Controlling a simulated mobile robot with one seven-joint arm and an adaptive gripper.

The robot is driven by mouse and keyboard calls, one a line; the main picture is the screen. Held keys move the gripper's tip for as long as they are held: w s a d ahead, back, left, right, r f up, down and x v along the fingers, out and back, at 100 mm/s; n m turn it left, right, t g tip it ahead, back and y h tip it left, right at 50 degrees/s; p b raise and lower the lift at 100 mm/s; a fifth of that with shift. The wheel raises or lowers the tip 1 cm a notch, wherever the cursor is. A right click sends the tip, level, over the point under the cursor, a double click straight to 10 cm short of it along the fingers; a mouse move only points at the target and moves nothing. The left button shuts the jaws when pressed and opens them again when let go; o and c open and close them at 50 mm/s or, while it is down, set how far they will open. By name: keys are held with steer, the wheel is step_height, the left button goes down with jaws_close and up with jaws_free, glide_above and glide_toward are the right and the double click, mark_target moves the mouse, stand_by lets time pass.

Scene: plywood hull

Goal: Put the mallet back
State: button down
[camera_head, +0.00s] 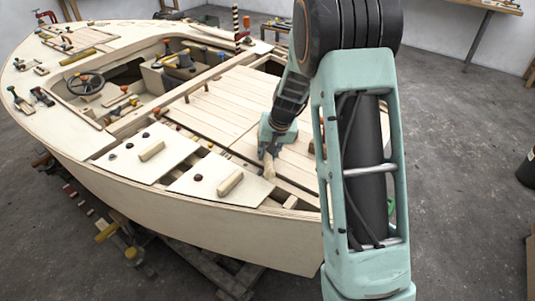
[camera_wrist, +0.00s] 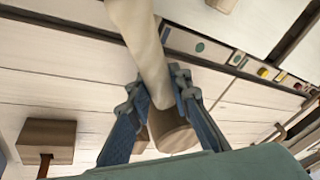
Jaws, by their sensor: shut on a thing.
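My gripper (camera_wrist: 165,98) is shut on a wooden thing, which I take to be the mallet (camera_wrist: 140,35). It has a pale, tapered shaft running up out of the wrist view and a brown, rounded end (camera_wrist: 172,132) between and below the fingers. In the head view my gripper (camera_head: 268,152) is over the deck, near the boat's near edge. The tan lower end of the held piece (camera_head: 268,167) shows there. Whether it touches the deck I cannot tell.
A wooden block with a brown stem (camera_wrist: 47,138) is at the lower left of the wrist view. Two hatch panels with wooden handles (camera_head: 151,150) lie left of my gripper in the head view. Several tools lie around the steering wheel (camera_head: 86,83). Planked deck (camera_head: 215,105) beyond is mostly clear.

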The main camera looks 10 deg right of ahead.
steer(key=shift+f, duration=0.15)
steer(key=c, duration=1.7)
jaws_free()
steer(key=v, duration=1.2)
